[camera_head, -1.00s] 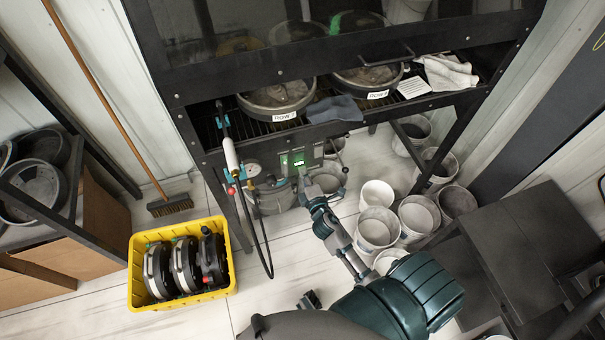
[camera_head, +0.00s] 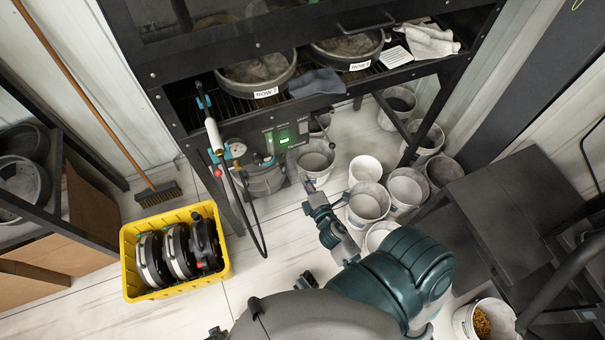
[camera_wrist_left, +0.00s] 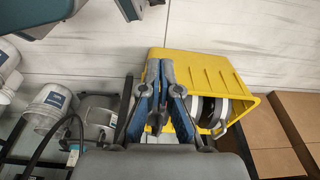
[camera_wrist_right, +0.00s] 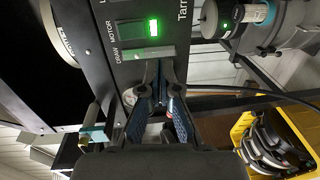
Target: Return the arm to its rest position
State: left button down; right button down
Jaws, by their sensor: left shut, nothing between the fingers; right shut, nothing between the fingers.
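My right gripper (camera_head: 309,186) is shut and empty in the head view. It hangs in front of the dark machine, below its control panel (camera_head: 286,137) and apart from it. The right wrist view shows the shut fingers (camera_wrist_right: 160,72) below the panel's lit green MOTOR switch (camera_wrist_right: 137,29). My teal right arm (camera_head: 392,283) reaches in from the bottom of the head view. My left gripper (camera_wrist_left: 160,72) is shut and empty in the left wrist view, seen against the yellow crate. I cannot clearly make it out in the head view.
The yellow crate (camera_head: 227,262) with round dark meters stands on the floor at left. Several white buckets (camera_head: 366,169) crowd the floor right of my right gripper. A bucket of yellow seeds (camera_head: 463,320) is at lower right, by dark steps (camera_head: 513,200). A hose (camera_head: 240,208) hangs at the machine's front.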

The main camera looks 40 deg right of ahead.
pick_arm(q)
jog(key=shift+d+r, duration=0.1)
jog(key=shift+d, duration=0.4)
pick_arm(e)
jog(key=shift+d+f, duration=0.2)
jog(key=shift+d, duration=0.5)
